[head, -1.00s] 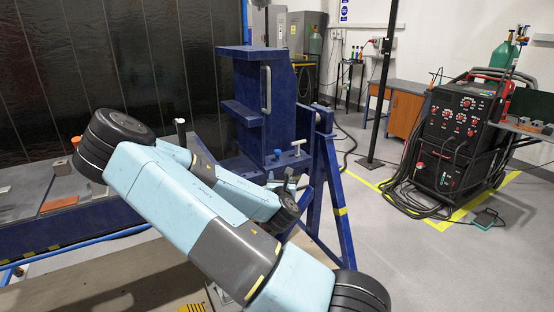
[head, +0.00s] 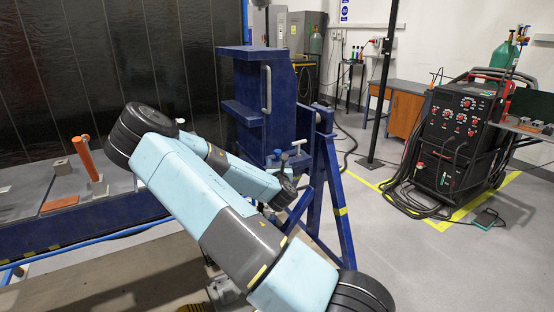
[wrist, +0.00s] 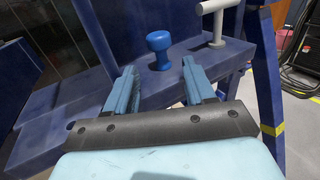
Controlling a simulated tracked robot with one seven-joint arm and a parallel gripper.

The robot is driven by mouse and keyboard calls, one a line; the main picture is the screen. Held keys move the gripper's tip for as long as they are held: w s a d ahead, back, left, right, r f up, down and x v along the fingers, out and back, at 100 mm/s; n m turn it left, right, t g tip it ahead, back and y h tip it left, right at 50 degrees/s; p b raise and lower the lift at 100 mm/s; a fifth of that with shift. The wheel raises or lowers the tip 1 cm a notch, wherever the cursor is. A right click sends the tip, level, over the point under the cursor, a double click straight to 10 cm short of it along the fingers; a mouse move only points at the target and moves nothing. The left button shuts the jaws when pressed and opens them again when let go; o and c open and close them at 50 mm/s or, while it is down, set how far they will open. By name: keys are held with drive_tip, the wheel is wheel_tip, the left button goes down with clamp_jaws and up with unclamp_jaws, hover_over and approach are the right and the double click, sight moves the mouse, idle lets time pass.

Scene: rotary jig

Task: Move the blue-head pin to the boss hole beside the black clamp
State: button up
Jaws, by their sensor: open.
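The blue-head pin (wrist: 159,48) stands upright on a dark blue plate of the jig, its round blue head on top. In the head view its head (head: 277,153) shows just above my gripper. My gripper (wrist: 159,68) is open, one light-blue finger to each side of the pin in the wrist picture. The fingertips appear just short of the pin, and it does not look held. In the head view my gripper (head: 284,163) is at the jig's near edge, partly hidden by my arm. I cannot make out the black clamp or the boss hole.
A white T-handle (wrist: 217,25) stands right of the pin, close to the right finger. The tall blue jig frame (head: 255,100) rises behind. A slanted blue leg (head: 330,190) stands on the right. An orange bar (head: 87,158) leans on the left bench.

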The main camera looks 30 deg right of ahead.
sight(278, 158)
drive_tip(key=x, duration=0.4)
drive_tip(key=shift+d+f, duration=0.1)
drive_tip(key=shift+f, duration=0.1)
clamp_jaws()
idle(0.3)
